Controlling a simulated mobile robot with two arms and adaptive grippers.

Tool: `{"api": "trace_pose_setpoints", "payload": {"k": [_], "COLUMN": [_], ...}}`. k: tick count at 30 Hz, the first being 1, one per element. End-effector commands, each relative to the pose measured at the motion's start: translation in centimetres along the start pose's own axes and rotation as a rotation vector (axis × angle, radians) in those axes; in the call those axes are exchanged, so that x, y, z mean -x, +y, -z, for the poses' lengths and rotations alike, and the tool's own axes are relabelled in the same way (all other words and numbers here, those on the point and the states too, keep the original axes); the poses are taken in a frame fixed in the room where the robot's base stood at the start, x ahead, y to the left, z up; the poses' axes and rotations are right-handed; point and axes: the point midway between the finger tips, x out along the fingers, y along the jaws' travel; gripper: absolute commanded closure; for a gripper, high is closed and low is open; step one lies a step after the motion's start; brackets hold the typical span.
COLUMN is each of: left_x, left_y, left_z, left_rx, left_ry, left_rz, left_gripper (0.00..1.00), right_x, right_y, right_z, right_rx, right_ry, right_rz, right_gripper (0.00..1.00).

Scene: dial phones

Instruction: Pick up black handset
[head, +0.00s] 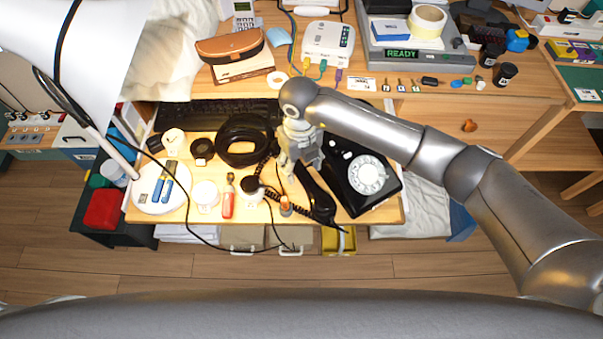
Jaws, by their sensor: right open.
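The black handset (317,199) lies on the lit desk, just left of the black dial phone (343,180) with its white dial (367,175). A black coiled cord (272,195) lies to its left. My right gripper (300,172) reaches in from the right and points down over the handset's upper end. It is open, with its fingers around or just above that end; I cannot tell if they touch it. The gripper hides part of the handset's upper end. My left gripper is not in view.
A coil of black cable (243,140), a red screwdriver (228,198) and a round white plate (150,189) lie left of the handset. A white router (327,42) and a grey device (402,57) stand behind. A white lamp (92,65) hangs at upper left.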

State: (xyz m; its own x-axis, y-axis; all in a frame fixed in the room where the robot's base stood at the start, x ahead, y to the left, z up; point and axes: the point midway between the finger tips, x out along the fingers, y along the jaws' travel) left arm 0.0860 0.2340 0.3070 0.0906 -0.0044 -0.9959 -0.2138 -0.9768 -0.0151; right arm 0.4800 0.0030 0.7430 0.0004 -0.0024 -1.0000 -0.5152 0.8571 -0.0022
Motion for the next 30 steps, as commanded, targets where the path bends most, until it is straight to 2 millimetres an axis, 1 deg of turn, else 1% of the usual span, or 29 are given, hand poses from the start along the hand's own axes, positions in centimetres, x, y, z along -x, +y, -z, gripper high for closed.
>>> {"api": "trace_pose_setpoints", "payload": {"k": [5, 9, 12, 15, 21, 23, 30], "left_x": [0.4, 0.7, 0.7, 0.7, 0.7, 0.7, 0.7], "left_y": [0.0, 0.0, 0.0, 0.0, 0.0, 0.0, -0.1], "left_z": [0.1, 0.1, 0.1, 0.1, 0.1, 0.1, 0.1], "left_rx": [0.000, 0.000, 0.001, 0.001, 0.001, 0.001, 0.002], "left_ry": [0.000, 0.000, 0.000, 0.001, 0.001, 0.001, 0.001], "left_rz": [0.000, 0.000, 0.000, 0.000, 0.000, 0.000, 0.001], "left_gripper": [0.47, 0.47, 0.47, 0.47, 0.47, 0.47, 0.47], "right_x": [-1.6, -3.8, -5.0, -5.5, -5.5, -5.5, -5.5], "right_y": [-0.1, -0.2, -0.2, -0.3, -0.3, -0.3, -0.3], "right_z": [0.1, 0.1, 0.1, 0.0, 0.0, 0.0, 0.0], "right_rx": [-0.002, -0.001, 0.000, -0.001, 0.000, 0.000, 0.000], "right_ry": [0.003, 0.004, 0.001, -0.001, -0.001, -0.001, -0.001], "right_rz": [-0.001, -0.003, -0.002, -0.002, -0.002, -0.002, -0.002], "right_gripper": [0.46, 0.46, 0.46, 0.46, 0.46, 0.53, 0.84]}}
